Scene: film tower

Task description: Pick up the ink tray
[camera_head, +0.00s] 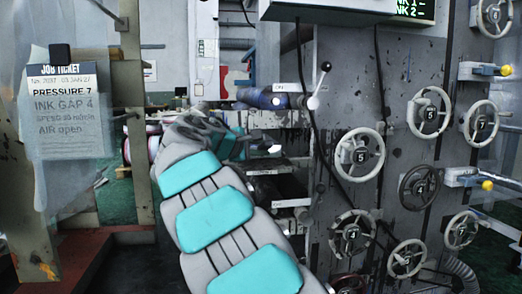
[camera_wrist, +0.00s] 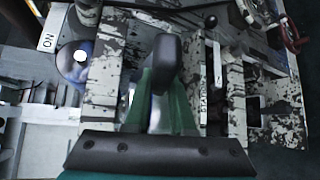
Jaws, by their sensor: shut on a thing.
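My gripper (camera_wrist: 162,85) has its two green fingers shut on a dark grey rounded piece (camera_wrist: 166,58) in the wrist view. I take this piece for part of the ink tray; the rest of it does not show clearly. A paint-worn metal surface lies behind it. In the head view my grey arm with teal pads reaches forward to the press, and the wrist hides the fingertips and what they hold.
The press side panel (camera_head: 318,235) stands to the right with several numbered handwheels (camera_head: 360,155). A black-knobbed lever (camera_head: 319,85) stands beside the arm. A job ticket (camera_head: 66,110) reading "INK GAP 4" hangs at left. A worn frame post (camera_head: 135,150) stands left of the arm.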

